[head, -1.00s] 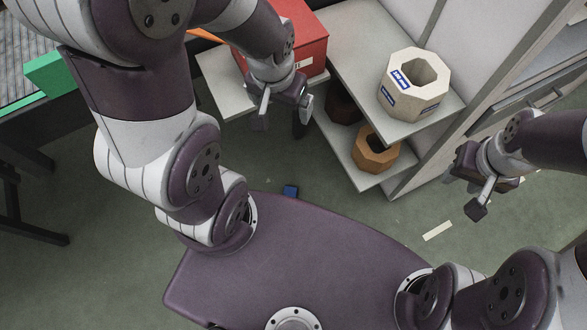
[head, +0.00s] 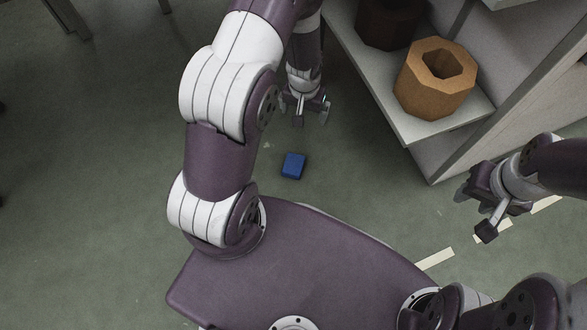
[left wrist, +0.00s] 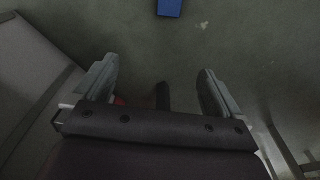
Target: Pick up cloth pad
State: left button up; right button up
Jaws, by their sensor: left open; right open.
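A small blue block-like thing, which I take for the cloth pad (head: 293,165), lies on the green floor in front of my base in the head view. Part of it also shows at the top edge of the left wrist view (left wrist: 169,7). My left gripper (head: 310,115) is open and empty, beyond the pad and a little to its right in the head view. Its two fingers (left wrist: 160,90) show spread apart in the left wrist view, with nothing between them. My right gripper (head: 471,215) is open and empty at the right, well away from the pad.
A grey shelf unit (head: 445,130) stands at the upper right, near my left gripper. It holds an orange-brown octagonal brick (head: 435,78) and a dark brown brick (head: 390,20). Pale strips (head: 436,258) mark the floor at the right. The floor around the pad is clear.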

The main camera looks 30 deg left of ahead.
pick_arm(q)
jog(key=g, duration=0.1)
send_over(293, 164)
notch_tip(293, 164, down, 16)
jog(key=shift+n, duration=0.4)
notch_tip(293, 164, down, 13)
jog(key=b, duration=1.1)
jog(key=shift+r, duration=0.15)
jog(key=shift+r+p, duration=0.25)
jog(key=shift+p, duration=0.05)
jog(key=c, duration=1.2)
jog(key=shift+r, duration=0.1)
